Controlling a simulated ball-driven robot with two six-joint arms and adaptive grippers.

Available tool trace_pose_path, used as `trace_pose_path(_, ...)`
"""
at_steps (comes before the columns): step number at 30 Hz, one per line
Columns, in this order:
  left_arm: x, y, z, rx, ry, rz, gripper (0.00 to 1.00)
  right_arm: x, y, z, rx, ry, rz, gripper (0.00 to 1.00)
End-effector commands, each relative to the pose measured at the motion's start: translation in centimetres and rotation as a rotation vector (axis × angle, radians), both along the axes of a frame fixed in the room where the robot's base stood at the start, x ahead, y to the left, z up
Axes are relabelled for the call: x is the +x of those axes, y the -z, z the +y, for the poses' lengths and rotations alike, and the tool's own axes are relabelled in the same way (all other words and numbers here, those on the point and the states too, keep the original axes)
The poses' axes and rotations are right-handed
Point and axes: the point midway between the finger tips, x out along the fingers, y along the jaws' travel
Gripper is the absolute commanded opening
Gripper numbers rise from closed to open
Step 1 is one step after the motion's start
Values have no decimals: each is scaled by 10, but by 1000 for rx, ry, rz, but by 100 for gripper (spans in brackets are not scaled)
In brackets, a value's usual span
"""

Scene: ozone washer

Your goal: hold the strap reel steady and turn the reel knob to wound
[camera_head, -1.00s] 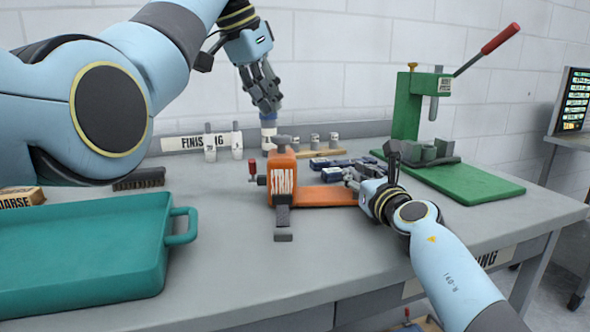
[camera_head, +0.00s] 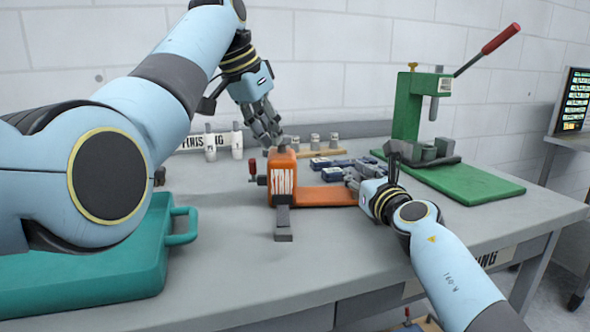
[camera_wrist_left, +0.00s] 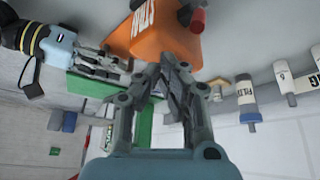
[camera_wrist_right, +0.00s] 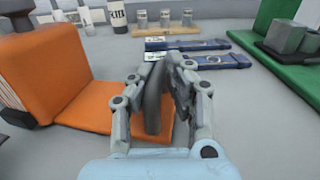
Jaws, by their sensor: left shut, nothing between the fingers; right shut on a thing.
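The orange strap reel (camera_head: 283,178) stands upright on the bench with its flat base (camera_head: 325,196) reaching right. A grey knob (camera_head: 284,145) is on its top, partly hidden behind my left fingers in the head view. My left gripper (camera_head: 275,140) is shut and empty, pointing down close by the knob; contact cannot be told. In the left wrist view the reel (camera_wrist_left: 150,35) is just beyond the fingertips (camera_wrist_left: 172,75). My right gripper (camera_head: 356,182) is shut on a grey upright piece (camera_wrist_right: 153,95) at the base's right end.
A green press (camera_head: 407,105) stands at the back right. The bench front is clear.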

Motion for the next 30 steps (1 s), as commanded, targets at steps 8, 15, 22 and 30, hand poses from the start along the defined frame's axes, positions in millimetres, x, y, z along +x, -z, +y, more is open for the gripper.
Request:
trace_pose_path(8, 2, 2, -1, 0, 1, 3, 0, 0, 2, 1, 0, -2, 3, 0)
trace_pose_path(15, 5, 2, -2, 0, 1, 3, 0, -1, 2, 1, 1, -3, 3, 0)
trace_pose_path(22, 8, 2, -3, 0, 0, 1, 0, -1, 2, 1, 1, -3, 3, 0)
trace_pose_path(30, 11, 2, -3, 0, 0, 2, 0, -1, 2, 1, 1, -3, 3, 0)
